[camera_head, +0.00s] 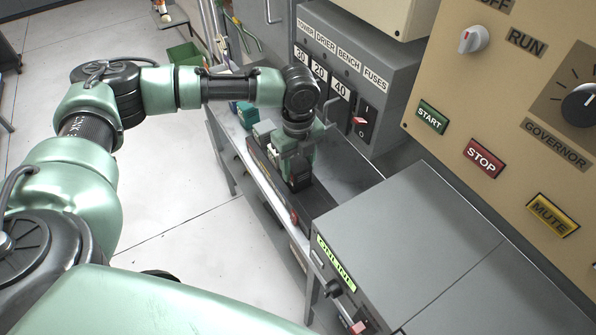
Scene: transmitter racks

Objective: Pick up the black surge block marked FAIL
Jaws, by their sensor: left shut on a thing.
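My left arm reaches in from the left, and its gripper (297,165) points down over the narrow grey bench. It is shut on a black block (299,184), which shows just below the fingers. No FAIL marking is readable on the block from here, and the gripper hides part of it. I cannot tell whether the block still touches what is under it. My right gripper is not in view.
A fuse panel (343,78) with a switch stands behind the bench. A grey unit with a green lit display (336,264) stands at the near right of the gripper. A beige control panel (500,110) fills the right. Teal and pale blocks (248,114) sit farther along the bench.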

